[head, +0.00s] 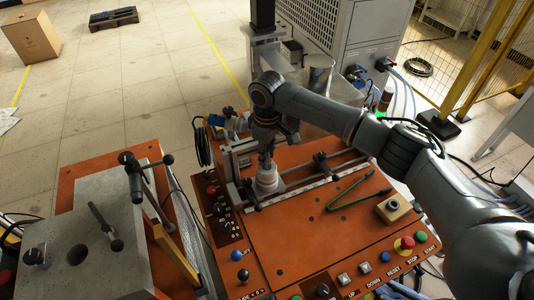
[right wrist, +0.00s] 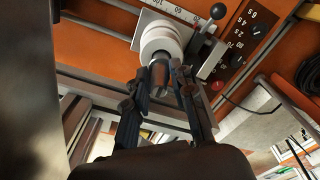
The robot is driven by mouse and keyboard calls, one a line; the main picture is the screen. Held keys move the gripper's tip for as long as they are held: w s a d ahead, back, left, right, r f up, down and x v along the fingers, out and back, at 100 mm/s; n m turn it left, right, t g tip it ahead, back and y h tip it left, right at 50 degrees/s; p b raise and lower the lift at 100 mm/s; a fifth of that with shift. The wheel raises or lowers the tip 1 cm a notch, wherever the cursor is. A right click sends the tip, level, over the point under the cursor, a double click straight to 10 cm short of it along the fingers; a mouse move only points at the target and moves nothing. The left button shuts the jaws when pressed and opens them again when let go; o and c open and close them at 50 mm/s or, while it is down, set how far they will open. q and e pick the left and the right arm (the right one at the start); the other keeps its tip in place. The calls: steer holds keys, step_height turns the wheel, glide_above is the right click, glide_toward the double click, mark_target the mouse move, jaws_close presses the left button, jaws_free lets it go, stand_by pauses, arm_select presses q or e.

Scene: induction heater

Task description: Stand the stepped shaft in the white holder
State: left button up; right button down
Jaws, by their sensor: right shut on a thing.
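The white holder (head: 267,183) is a round, stepped white piece at the left end of the rail on the orange machine top. It also shows in the right wrist view (right wrist: 160,36). My right gripper (head: 266,155) is just above the holder, fingers pointing down. It is shut on the grey metal stepped shaft (right wrist: 160,78), which shows between the fingers. The shaft's far end lines up with the holder's middle and overlaps it in the right wrist view. I cannot tell whether it has entered the holder. My left gripper is not in view.
A scale rail (head: 310,184) with black clamps crosses the orange top. Green-handled tongs (head: 352,192) and a small tan block (head: 392,208) lie to the right. Coloured buttons line the front and left edges. A grey plate (head: 95,230) with black handles stands at left.

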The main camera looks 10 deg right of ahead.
steer(key=shift+s+a+f, duration=0.1)
steer(key=shift+s+f, duration=0.15)
steer(key=shift+f, duration=0.3)
steer(key=shift+s+f, duration=0.2)
steer(key=shift+f, duration=0.3)
steer(key=c, duration=1.1)
jaws_free()
steer(key=shift+o, duration=0.2)
steer(key=shift+s, duration=0.1)
steer(key=r, duration=0.9)
steer(key=shift+w+r, duration=0.35)
steer(key=shift+w, duration=0.05)
steer(key=shift+w+r, duration=0.1)
steer(key=shift+r, duration=0.05)
